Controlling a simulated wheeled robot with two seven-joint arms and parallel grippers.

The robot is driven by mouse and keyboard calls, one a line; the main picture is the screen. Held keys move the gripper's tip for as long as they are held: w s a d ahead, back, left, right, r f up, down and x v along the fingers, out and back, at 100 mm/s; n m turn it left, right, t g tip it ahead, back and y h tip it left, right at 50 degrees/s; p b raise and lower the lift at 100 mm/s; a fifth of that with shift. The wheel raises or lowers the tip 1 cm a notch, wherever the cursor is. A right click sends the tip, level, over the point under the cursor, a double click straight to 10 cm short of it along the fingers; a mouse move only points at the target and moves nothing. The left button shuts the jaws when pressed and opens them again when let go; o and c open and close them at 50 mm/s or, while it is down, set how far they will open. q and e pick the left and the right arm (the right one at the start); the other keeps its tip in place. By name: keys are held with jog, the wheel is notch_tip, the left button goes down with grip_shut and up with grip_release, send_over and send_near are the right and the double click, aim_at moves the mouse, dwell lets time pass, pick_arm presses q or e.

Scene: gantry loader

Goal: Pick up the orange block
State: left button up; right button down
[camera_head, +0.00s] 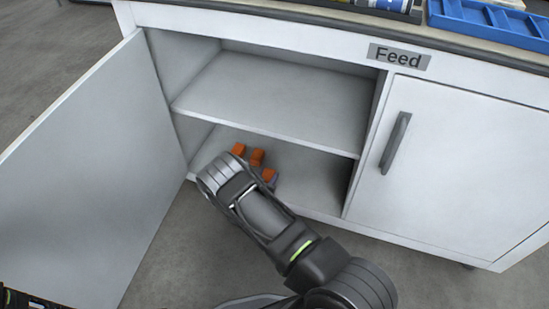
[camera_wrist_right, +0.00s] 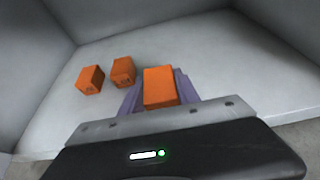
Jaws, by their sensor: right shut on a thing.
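Several orange blocks lie on the bottom shelf of the open cabinet. In the right wrist view, one orange block (camera_wrist_right: 160,86) sits between the purple-grey fingers of my right gripper (camera_wrist_right: 160,90), which is shut on it. Two other orange blocks, a left one (camera_wrist_right: 90,79) and a middle one (camera_wrist_right: 123,71), stand apart to the left of the fingers. In the head view, the orange blocks (camera_head: 257,157) show just past my right wrist, which hides part of the gripper. My left gripper is not clearly in view.
The cabinet's left door (camera_head: 85,175) stands wide open. A middle shelf (camera_head: 275,100) is empty above the blocks. The right door (camera_head: 455,165) is shut. A blue tray (camera_head: 490,22) sits on the countertop. The bottom shelf (camera_wrist_right: 225,60) is clear to the right.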

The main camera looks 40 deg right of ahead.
jog(key=s+a+p, duration=0.1)
jog(key=s+a, duration=0.3)
jog(key=a, duration=0.2)
jog(key=shift+s, duration=0.2)
jog(key=shift+w+a+r, duration=0.1)
jog(key=w+a+r+n+t+y, duration=0.1)
jog(key=a+r, duration=0.4)
jog(key=r, duration=1)
jog(key=w+a+r+n+t+y, duration=0.1)
jog(key=a+r+n+t+y, duration=0.1)
jog(key=r, duration=1.3)
jog(key=w+a+r+n+t+y, duration=0.2)
jog(key=a+r+n+y, duration=0.2)
jog(key=r, duration=1.1)
jog(key=a, duration=0.3)
jog(key=shift+a+r+n, duration=0.2)
jog(key=shift+a+n, duration=0.1)
jog(key=shift+a, duration=0.1)
